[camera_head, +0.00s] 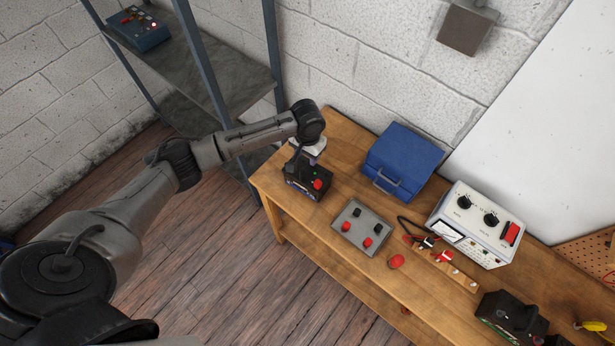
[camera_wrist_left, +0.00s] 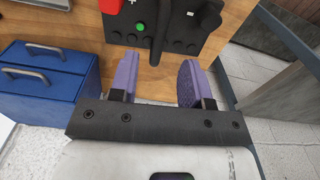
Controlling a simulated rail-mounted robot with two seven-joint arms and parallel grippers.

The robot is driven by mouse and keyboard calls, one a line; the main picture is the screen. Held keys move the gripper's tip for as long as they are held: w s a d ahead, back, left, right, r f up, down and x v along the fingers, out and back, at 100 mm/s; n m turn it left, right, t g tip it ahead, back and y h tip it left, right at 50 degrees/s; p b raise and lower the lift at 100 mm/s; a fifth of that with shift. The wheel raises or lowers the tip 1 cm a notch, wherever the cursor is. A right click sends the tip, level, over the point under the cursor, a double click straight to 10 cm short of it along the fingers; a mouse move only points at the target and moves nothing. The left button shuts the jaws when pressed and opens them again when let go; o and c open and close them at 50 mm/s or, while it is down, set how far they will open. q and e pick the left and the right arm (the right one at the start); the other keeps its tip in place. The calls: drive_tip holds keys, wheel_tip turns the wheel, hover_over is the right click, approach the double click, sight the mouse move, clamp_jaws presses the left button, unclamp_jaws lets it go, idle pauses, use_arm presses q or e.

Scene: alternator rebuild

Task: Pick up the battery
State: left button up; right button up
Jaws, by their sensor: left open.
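The battery (camera_head: 301,186) is a black box with a red terminal cap, at the left end of the wooden workbench. In the left wrist view its black top (camera_wrist_left: 181,33) shows a red cap, a black cap, a green dot and a black handle. My left gripper (camera_wrist_left: 157,72) is open, its two purple fingers on either side of the near end of the handle, with gaps visible. In the head view the left gripper (camera_head: 309,147) is at the battery's back side, its fingertips mostly hidden. My right gripper is not in view.
A blue toolbox (camera_head: 402,160) stands behind and right of the battery. A grey plate (camera_head: 358,236) with red and black knobs lies to its right. A white meter unit (camera_head: 470,219), leads and another black box (camera_head: 507,318) are further right. A metal shelf (camera_head: 235,82) stands at left.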

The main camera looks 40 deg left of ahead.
sight(308, 163)
use_arm(q)
drive_tip(key=shift+s+d+f, duration=0.15)
drive_tip(key=shift+f, duration=2.35)
drive_tip(key=shift+c, duration=0.2)
clamp_jaws()
drive_tip(key=shift+w+r+p, duration=0.2)
drive_tip(key=shift+r+p, duration=0.1)
drive_tip(key=shift+s+f, duration=0.1)
